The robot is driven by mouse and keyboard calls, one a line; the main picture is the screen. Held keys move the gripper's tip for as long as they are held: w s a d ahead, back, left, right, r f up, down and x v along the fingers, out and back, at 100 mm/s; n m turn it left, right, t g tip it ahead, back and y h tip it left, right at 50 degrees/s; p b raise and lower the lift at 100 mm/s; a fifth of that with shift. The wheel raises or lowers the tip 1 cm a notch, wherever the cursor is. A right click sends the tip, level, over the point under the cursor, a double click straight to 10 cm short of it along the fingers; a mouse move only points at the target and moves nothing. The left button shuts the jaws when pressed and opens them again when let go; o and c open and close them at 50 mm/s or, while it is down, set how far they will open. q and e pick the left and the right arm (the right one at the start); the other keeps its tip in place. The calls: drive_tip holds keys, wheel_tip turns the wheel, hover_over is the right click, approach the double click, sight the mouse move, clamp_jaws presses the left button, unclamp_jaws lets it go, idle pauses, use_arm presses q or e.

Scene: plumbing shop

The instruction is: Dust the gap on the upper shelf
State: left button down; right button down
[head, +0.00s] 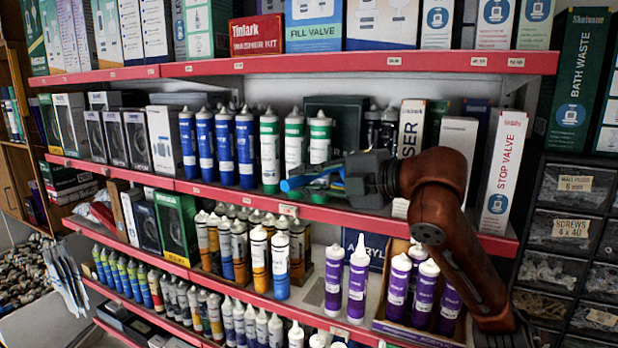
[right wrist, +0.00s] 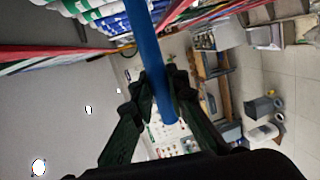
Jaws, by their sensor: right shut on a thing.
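My right gripper (head: 325,180) reaches in from the right, in front of the red-edged shelf (head: 225,191) that carries the sealant tubes. It is shut on a blue rod (head: 291,184), whose end points left past the fingertips. In the right wrist view the blue rod (right wrist: 148,45) runs up between the fingers (right wrist: 165,98) and out of the top edge. No dusting head can be made out. My left gripper is not in view.
Blue tubes (head: 225,145) stand left of the gripper. A Stop Valve box (head: 502,170) stands right of my arm. Purple tubes (head: 357,280) and orange-white tubes (head: 260,258) stand below. Another red-edged shelf (head: 360,63) with boxes runs above. Drawers (head: 572,198) are at far right.

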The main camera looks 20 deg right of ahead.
drive_tip(key=s+a, duration=0.9)
drive_tip(key=a, duration=0.1)
drive_tip(key=shift+s+a, duration=0.15)
drive_tip(key=shift+a, duration=0.25)
idle(0.7)
drive_tip(key=shift+d, duration=0.1)
idle(0.9)
